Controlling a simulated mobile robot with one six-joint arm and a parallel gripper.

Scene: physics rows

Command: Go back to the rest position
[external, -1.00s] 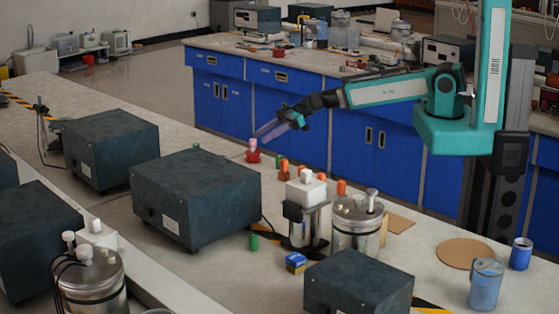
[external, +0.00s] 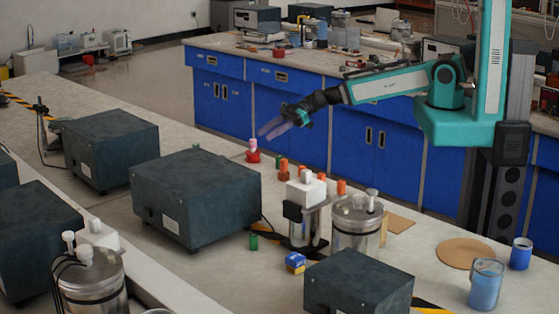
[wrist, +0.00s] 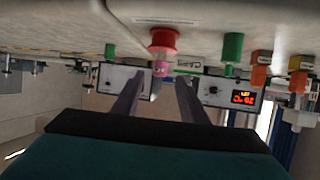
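My gripper (external: 270,131) is at the end of the teal arm, above the far edge of the near bench in the external view. Its two long purple-grey fingers are apart with nothing between them; they also show spread in the wrist view (wrist: 154,98). A pink object on a red base (external: 253,152) stands on the bench just below and left of the fingertips. It appears upside down in the wrist view (wrist: 162,42), ahead of the fingers and apart from them.
Dark boxes (external: 196,197) stand on the near bench (external: 110,222). A cork disc (external: 464,253) lies near a blue cup (external: 521,253). Blue cabinets (external: 375,140) stand behind the arm.

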